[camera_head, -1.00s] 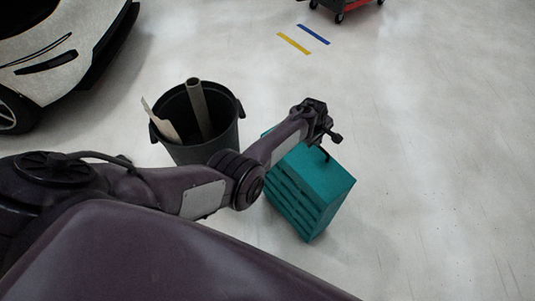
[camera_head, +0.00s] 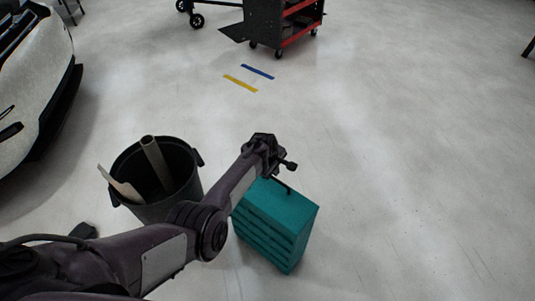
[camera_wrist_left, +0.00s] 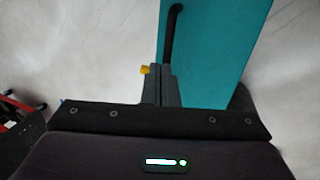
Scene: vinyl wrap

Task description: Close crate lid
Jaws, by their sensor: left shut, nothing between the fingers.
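The teal crate (camera_head: 275,222) stands on the floor in the lower middle of the head view, with a flat teal top and ridged sides. Its top looks shut, lying flat on the body, with a dark handle on it. The top (camera_wrist_left: 225,45) and the dark handle (camera_wrist_left: 172,30) also show in the left wrist view. My left gripper (camera_head: 287,172) is above the far edge of the crate, partly hiding it. In the wrist view its fingers (camera_wrist_left: 161,85) are together with nothing between them, near the handle; I cannot tell whether they touch it. My right gripper is not in view.
A black bin (camera_head: 160,180) with a tube and a flat piece inside stands left of the crate, close to my left arm. A white car (camera_head: 35,85) is at the far left. A black and red cart (camera_head: 285,25) stands at the back. The floor on the right is clear.

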